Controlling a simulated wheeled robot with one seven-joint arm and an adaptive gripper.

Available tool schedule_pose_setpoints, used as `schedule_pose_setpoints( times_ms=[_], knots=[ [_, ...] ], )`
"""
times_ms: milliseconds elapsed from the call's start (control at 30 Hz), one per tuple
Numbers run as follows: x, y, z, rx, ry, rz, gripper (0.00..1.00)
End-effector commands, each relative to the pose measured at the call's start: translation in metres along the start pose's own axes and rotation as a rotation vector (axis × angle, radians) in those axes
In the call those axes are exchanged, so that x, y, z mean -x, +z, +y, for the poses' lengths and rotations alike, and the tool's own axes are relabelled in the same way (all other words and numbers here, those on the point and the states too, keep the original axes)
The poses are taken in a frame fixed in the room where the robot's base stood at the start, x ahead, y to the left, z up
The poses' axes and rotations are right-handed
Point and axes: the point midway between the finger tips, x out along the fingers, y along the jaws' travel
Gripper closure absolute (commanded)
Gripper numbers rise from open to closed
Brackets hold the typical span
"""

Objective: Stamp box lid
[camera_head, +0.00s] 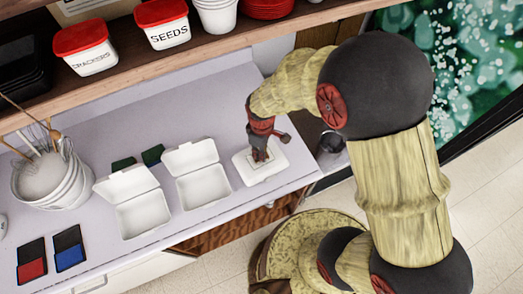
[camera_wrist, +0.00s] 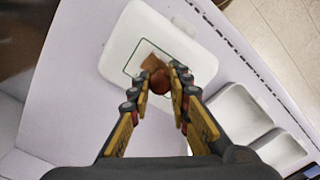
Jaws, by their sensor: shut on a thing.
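A shut white box (camera_head: 243,171) stands at the right end of the counter. Its lid (camera_wrist: 125,35) carries a green rectangular outline in the wrist view. My gripper (camera_head: 260,152) is over this box, pointing down. In the wrist view my gripper (camera_wrist: 163,74) is shut on the round brown knob of a stamp (camera_wrist: 160,84). The stamp's lighter brown block is over the outlined area; whether it touches the lid I cannot tell. A red ink pad (camera_head: 31,269) and a blue ink pad (camera_head: 70,257) lie open at the front left of the counter.
Two open, empty white boxes (camera_head: 143,215) (camera_head: 202,187) stand left of the shut one. Dark green items (camera_head: 152,155) lie behind them. A white bucket of utensils (camera_head: 70,185) stands at left. A shelf (camera_head: 150,60) with tubs overhangs the back. The front counter edge is near.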

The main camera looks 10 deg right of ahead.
Motion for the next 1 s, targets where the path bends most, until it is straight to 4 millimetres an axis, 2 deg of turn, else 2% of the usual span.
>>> schedule_pose_setpoints(
  times_ms=[1000],
  knots=[
    [-0.0074,0.0001,-0.0001,0.0,0.0,0.0,0.97]
  ],
)
